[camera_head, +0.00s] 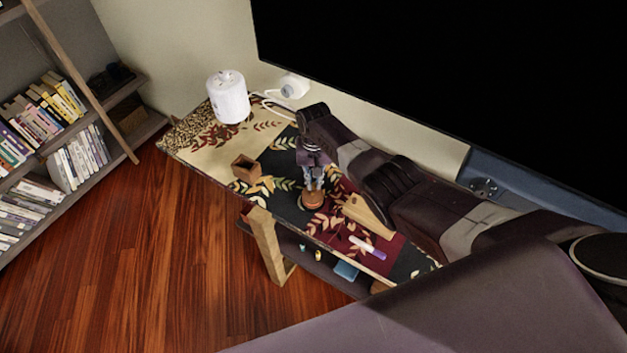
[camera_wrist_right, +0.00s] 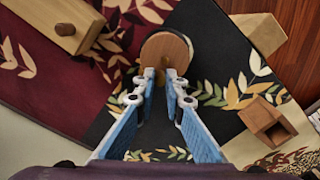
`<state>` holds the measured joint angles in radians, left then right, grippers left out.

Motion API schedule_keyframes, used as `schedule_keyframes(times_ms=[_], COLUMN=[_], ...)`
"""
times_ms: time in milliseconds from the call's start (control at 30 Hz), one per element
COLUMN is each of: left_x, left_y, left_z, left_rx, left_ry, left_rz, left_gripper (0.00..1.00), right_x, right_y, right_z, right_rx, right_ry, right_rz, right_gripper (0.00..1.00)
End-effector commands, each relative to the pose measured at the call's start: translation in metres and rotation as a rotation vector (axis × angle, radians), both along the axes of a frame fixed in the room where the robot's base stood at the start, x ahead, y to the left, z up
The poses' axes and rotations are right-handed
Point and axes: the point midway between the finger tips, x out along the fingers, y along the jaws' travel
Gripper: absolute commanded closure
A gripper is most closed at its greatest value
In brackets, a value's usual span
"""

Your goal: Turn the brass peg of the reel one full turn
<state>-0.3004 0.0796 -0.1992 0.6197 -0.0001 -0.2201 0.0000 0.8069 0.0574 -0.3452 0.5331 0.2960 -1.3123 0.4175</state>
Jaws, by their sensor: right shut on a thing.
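The reel (camera_head: 313,200) is a round wooden piece near the front edge of the patterned table. It also shows in the right wrist view (camera_wrist_right: 165,48), straight ahead of the fingertips. My right gripper (camera_head: 314,187) points down at the reel, its fingertips close together at the reel's near side. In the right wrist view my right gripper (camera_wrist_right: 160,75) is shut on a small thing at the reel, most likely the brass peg. The fingers hide the peg, so its angle cannot be seen. My left gripper is in neither view.
A wooden block (camera_head: 368,214) lies right of the reel, with a white and purple marker (camera_head: 368,248) near the front edge. A small open wooden box (camera_head: 246,168) stands left. A white appliance (camera_head: 228,97) stands at the back left. A dark screen (camera_head: 450,70) hangs behind.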

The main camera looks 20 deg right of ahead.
Motion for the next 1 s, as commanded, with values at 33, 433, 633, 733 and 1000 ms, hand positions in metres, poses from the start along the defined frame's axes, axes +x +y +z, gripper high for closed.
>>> schedule_keyframes(times_ms=[33, 433, 633, 733, 1000], left_x=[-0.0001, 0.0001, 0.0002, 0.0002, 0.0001], left_y=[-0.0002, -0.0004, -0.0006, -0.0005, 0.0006], left_z=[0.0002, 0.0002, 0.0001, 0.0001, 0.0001], left_rx=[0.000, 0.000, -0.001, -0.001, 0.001], left_ry=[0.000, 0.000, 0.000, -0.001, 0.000], left_rz=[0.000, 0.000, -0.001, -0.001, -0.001], left_gripper=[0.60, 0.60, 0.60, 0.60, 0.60], right_x=[0.0011, 0.0013, 0.0008, 0.0005, 0.0014], right_y=[0.0002, 0.0001, 0.0001, 0.0000, 0.0000], right_z=[0.0009, 0.0011, 0.0006, 0.0005, 0.0090], right_rx=[0.000, 0.000, -0.001, 0.000, 0.000], right_ry=[-0.003, -0.003, -0.002, -0.001, -0.003], right_rz=[-0.002, -0.002, -0.001, -0.001, -0.001], right_gripper=[1.00, 0.82, 0.72, 0.72, 0.72])
